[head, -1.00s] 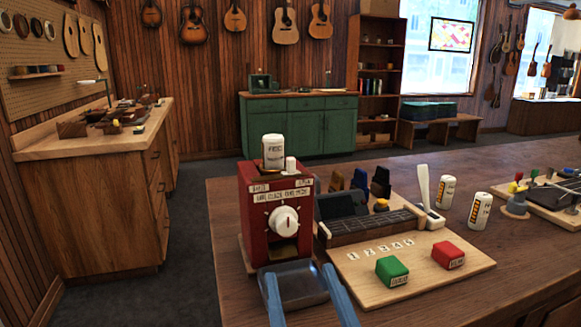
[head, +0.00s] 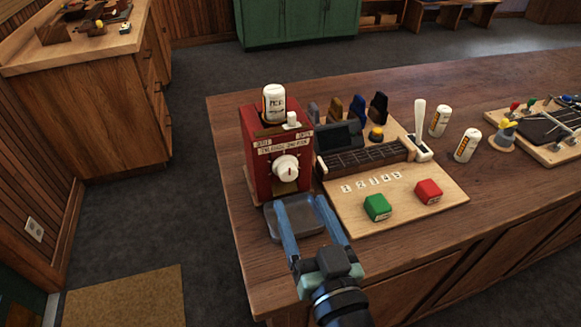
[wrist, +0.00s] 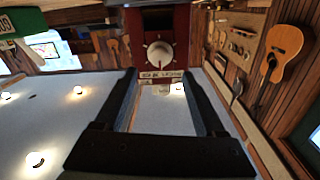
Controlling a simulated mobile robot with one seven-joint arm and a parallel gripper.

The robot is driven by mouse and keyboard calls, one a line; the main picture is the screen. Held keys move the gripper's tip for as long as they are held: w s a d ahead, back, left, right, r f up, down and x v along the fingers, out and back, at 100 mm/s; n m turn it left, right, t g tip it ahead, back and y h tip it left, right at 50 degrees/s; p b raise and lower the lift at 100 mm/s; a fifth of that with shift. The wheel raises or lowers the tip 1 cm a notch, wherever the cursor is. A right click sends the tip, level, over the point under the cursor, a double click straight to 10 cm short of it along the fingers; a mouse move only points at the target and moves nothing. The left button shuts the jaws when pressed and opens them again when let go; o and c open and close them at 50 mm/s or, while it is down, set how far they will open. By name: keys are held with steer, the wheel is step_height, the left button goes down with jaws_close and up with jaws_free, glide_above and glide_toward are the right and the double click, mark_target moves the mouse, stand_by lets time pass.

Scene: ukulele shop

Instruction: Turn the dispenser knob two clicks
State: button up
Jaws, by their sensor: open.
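The dispenser (head: 262,150) is a red box with a white canister on top, standing near the table's left edge. Its white round knob (head: 287,168) is on the front face, and it also shows in the wrist view (wrist: 159,54). A grey tray (head: 279,222) sits below the knob at the dispenser's foot. My gripper (head: 299,201) has two blue fingers, open and empty, over the tray and in front of the dispenser. In the wrist view the knob lies beyond the fingertips, between them and apart from both.
A wooden board (head: 402,201) right of the dispenser bears a fretboard, a green block (head: 377,207) and a red block (head: 428,191). White canisters (head: 440,121) (head: 467,145) stand behind right. The table's front right (head: 480,225) is clear.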

mark_target(289, 175)
steer(key=p+x, duration=0.1)
steer(key=x, duration=0.6)
steer(key=shift+w+a+p, duration=0.1)
steer(key=shift+w+p, duration=0.2)
steer(key=shift+w, duration=0.1)
jaws_close()
